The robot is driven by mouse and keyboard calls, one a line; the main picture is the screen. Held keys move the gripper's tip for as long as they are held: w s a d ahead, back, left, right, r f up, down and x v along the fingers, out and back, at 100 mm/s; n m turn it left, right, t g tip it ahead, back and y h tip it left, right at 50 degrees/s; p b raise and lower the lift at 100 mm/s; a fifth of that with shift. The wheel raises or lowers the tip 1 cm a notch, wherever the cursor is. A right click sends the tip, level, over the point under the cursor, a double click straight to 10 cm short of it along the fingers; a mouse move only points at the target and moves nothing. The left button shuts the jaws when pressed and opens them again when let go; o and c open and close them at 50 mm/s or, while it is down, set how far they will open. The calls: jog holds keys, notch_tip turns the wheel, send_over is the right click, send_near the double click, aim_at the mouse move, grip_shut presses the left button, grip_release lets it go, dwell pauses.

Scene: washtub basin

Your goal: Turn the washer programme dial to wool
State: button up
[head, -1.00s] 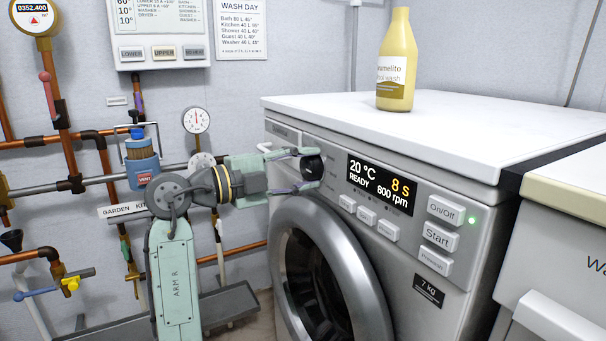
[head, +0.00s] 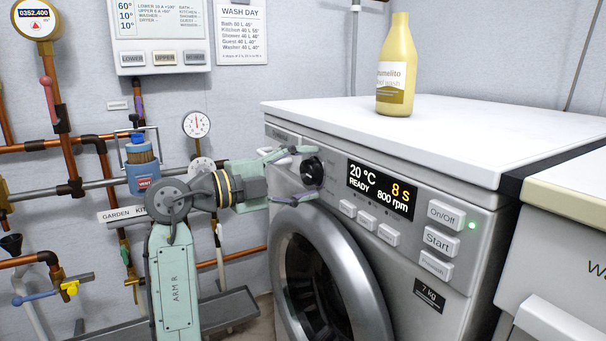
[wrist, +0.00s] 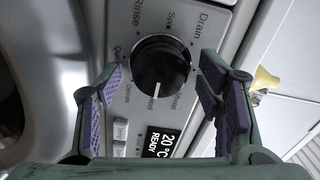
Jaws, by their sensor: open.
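The black programme dial (head: 312,170) is on the washer's front panel, left of the display. In the wrist view the dial (wrist: 160,66) shows a white pointer line aimed down the picture, at a small label that seems to read "Wool". Labels such as Rinse, Spin and Drain ring it. My gripper (head: 304,173) is open, one finger above and one below the dial. In the wrist view its purple-padded fingers stand either side of the dial with visible gaps. The washer display (head: 381,189) reads 20 °C, READY, 8 s, 800 rpm.
The round washer door (head: 366,287) is just below my gripper. A yellow bottle (head: 397,70) stands on the washer top. Option buttons and a Start button (head: 439,240) lie to the right. Pipes and gauges cover the wall at left.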

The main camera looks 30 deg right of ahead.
jog(key=shift+a, duration=0.1)
jog(key=a, duration=1.1)
jog(key=shift+w+a, duration=0.3)
jog(key=shift+a, duration=0.1)
